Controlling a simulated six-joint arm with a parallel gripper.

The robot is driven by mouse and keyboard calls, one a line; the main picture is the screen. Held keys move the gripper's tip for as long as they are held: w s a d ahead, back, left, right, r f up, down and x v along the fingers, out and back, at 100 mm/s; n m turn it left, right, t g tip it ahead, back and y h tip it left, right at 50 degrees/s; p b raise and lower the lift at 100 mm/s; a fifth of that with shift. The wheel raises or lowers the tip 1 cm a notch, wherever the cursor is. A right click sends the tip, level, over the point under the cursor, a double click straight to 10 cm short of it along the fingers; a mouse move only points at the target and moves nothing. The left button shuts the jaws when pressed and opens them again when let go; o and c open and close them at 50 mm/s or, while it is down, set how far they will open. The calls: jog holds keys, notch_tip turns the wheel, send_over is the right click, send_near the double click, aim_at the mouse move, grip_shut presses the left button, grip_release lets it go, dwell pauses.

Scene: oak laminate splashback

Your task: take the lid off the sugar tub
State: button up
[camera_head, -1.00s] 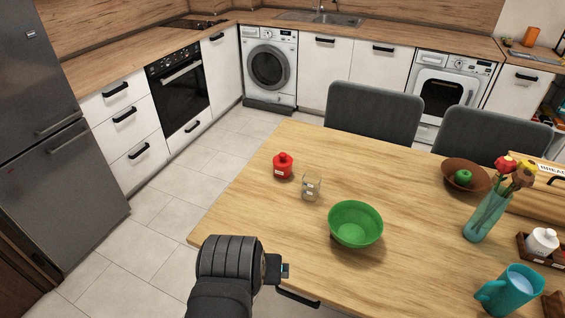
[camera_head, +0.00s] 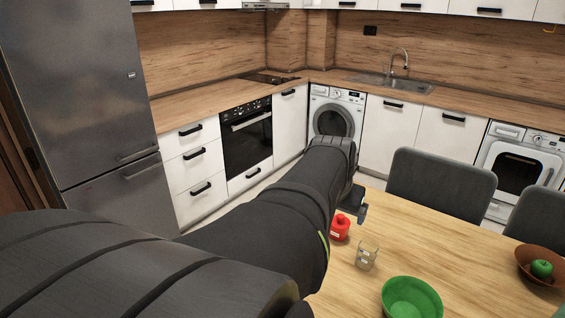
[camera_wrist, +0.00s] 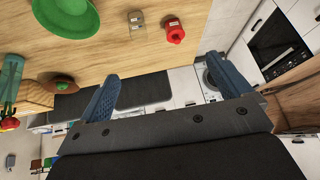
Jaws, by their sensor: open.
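A small red lidded tub (camera_head: 340,228) with a white label stands upright near the far left of the wooden table (camera_head: 440,255). It also shows in the wrist view (camera_wrist: 175,33); the label is too small to read, so I cannot tell if it is the sugar tub. Its red knobbed lid (camera_wrist: 173,20) is on. My gripper (camera_wrist: 160,68) is open and empty, apart from the tub. In the head view my arm reaches across the table's left side, and my gripper (camera_head: 355,208) shows partly, close to the tub in the picture.
A labelled glass jar (camera_head: 367,256) stands just right of the red tub. A green bowl (camera_head: 411,298) is nearer me. A brown bowl (camera_head: 541,264) with a green fruit (camera_head: 541,268) is farther right. Grey chairs (camera_head: 441,185) line the far edge. Bare tabletop lies between.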

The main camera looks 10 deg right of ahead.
jog(key=w+d+f+m, duration=0.1)
jog(key=w+d, duration=0.2)
jog(key=w, duration=0.4)
jog(key=w+d+f+m, duration=0.1)
jog(key=w+d, duration=0.3)
jog(key=w, duration=0.3)
jog(key=w+f+m+g+h, duration=0.1)
jog(key=w+f+m+g, duration=0.2)
jog(key=w+f, duration=0.85)
jog(key=x, duration=1.6)
jog(key=shift+d+f, duration=0.25)
jog(key=shift+d, duration=0.3)
jog(key=c, duration=1)
